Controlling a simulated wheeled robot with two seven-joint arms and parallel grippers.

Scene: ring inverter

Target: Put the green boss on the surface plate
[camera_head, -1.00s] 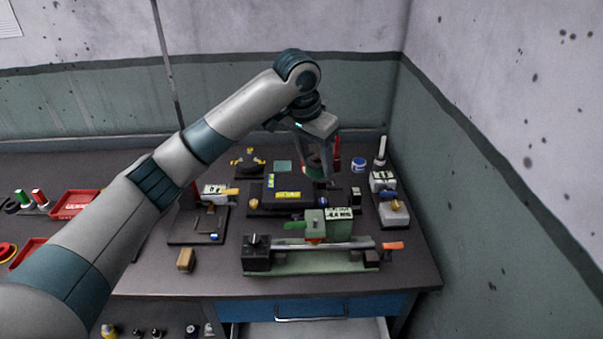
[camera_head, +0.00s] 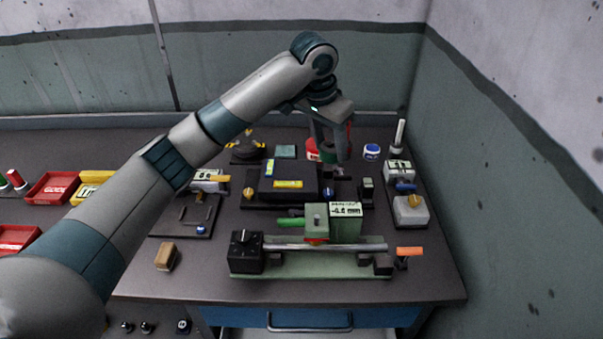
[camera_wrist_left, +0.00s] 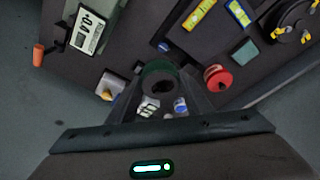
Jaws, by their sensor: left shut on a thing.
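My left gripper (camera_head: 330,158) is shut on the green boss (camera_wrist_left: 158,72), a dark green ring with a dark round hole, seen end-on between the fingers in the left wrist view. In the head view the boss (camera_head: 328,155) is partly hidden by the fingers. The gripper is at the back right of the black block that looks like the surface plate (camera_head: 304,172). Two yellow-marked spirit levels (camera_head: 288,184) lie on that block. I cannot tell how high the boss is above the bench. My right gripper is not in view.
A red round thing (camera_wrist_left: 217,77) is close beside the gripper. A blue-and-white pot (camera_head: 371,151) and an upright white rod (camera_head: 398,133) stand to the right. A green-based bench instrument (camera_head: 310,264) with a digital readout is in front.

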